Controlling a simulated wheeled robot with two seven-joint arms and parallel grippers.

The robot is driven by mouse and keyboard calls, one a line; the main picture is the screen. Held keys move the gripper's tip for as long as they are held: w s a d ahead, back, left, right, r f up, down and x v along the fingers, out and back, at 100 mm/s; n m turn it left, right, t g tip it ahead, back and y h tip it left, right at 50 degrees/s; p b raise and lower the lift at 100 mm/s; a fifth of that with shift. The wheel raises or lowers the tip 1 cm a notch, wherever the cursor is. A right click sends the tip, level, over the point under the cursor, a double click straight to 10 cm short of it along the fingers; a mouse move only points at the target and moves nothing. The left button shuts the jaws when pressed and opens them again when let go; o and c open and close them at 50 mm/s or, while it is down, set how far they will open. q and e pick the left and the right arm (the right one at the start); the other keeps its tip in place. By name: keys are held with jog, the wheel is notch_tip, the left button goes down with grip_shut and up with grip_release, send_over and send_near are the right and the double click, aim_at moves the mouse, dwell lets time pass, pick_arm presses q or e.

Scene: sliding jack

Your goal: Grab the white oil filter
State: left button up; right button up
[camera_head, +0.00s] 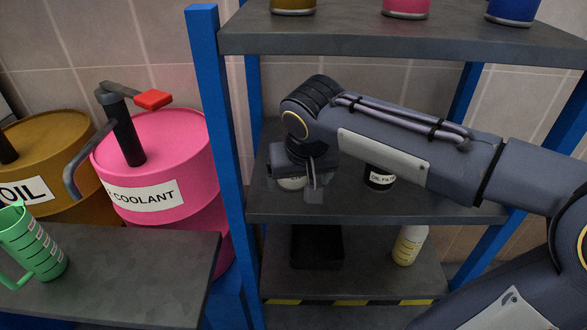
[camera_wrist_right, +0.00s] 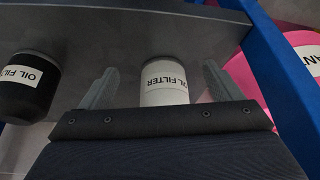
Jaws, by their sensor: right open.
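The white oil filter (camera_wrist_right: 164,80) stands on the middle shelf. In the right wrist view it sits between the two open fingers of my right gripper (camera_wrist_right: 160,88), with a gap on each side. In the head view only a small part of the white filter (camera_head: 291,184) shows under my right gripper (camera_head: 313,185), which hides the rest. A black oil filter (camera_head: 380,177) stands to the right on the same shelf; it also shows at the left in the right wrist view (camera_wrist_right: 28,85). My left gripper is out of view.
The blue shelf post (camera_head: 217,150) rises close left of my right gripper. The upper shelf (camera_head: 400,38) holds several coloured containers. The lower shelf holds a black box (camera_head: 317,247) and a bottle (camera_head: 410,245). A pink coolant drum (camera_head: 180,150) stands left.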

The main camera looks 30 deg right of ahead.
jog(key=shift+w+d, duration=0.15)
jog(key=shift+w, duration=0.4)
jog(key=shift+w+d, duration=0.15)
jog(key=shift+w, duration=0.35)
jog(key=w, duration=0.1)
jog(key=w+d, duration=0.1)
jog(key=w, duration=0.2)
jog(key=shift+w+d+f, duration=0.15)
jog(key=shift+d+f, duration=0.1)
jog(key=shift+f, duration=0.15)
jog(key=shift+w+f, duration=0.1)
jog(key=shift+f, duration=0.05)
jog(key=shift+c, duration=0.4)
jog(key=c, duration=1.2)
